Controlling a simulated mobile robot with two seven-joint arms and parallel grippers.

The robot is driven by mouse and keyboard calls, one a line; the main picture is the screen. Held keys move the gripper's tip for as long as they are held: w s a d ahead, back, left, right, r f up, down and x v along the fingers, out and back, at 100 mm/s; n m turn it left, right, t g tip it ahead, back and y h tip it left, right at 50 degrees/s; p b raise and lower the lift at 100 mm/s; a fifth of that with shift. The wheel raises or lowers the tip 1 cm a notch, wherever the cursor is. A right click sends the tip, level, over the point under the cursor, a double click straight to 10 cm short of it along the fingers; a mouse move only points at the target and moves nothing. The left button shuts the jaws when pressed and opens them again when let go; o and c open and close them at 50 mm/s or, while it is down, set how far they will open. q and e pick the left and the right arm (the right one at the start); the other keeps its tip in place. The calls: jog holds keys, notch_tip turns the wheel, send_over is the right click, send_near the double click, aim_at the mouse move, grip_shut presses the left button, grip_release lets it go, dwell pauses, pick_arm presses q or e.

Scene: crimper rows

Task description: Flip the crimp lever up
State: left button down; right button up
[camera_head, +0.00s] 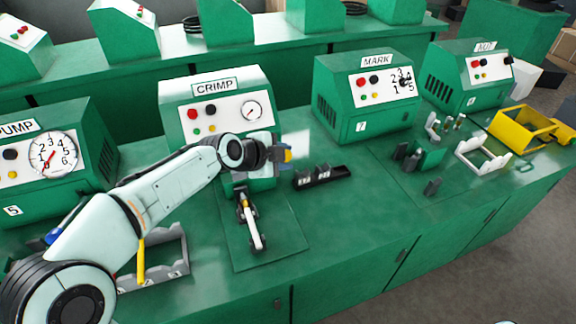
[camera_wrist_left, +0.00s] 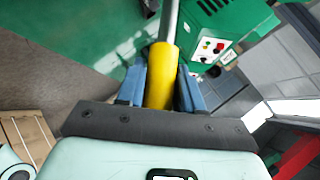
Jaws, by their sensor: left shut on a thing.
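The green CRIMP machine (camera_head: 216,100) stands at the bench middle, with a dial and buttons on its white front. My left gripper (camera_head: 287,155) is at the machine's lower right side. Its blue fingers are shut on a yellow grip (camera_head: 288,156). In the left wrist view my left gripper (camera_wrist_left: 160,85) has the yellow grip (camera_wrist_left: 161,75) between its fingers. A grey rod (camera_wrist_left: 170,20) runs on from the grip; this looks like the crimp lever. In the head view my arm hides where the rod joins the machine. My right gripper is not in view.
A toggle clamp with a white handle (camera_head: 252,228) lies on a green mat before the machine. A black tray (camera_head: 325,178) with small blocks is just right of my gripper. The MARK machine (camera_head: 365,100) stands farther right. A grey rack (camera_head: 160,257) is below my left arm.

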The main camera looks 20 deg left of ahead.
pick_arm(q)
jog(key=shift+n+g+h, duration=0.4)
jog(key=shift+n+g, duration=0.2)
jog(key=shift+g, duration=0.2)
jog(key=w+a+r+p, duration=0.1)
jog(key=w+r+p, duration=0.1)
jog(key=w+a+r+p, duration=0.2)
jog(key=shift+a, duration=0.2)
jog(key=shift+w+a+r+p, duration=0.15)
jog(key=shift+w+a+p, duration=0.15)
jog(key=shift+p, duration=0.25)
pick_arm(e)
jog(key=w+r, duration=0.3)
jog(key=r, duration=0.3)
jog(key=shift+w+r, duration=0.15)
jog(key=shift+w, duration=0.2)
pick_arm(q)
jog(key=shift+r+h, duration=0.15)
jog(key=shift+h, duration=0.15)
jog(key=c, duration=0.8)
grip_release()
jog(key=shift+a+f, duration=0.1)
jog(key=shift+f, duration=0.1)
jog(key=v, duration=1.3)
jog(key=shift+w+r+b, duration=0.1)
jog(key=shift+r+b, duration=0.25)
jog(key=shift+b, duration=0.05)
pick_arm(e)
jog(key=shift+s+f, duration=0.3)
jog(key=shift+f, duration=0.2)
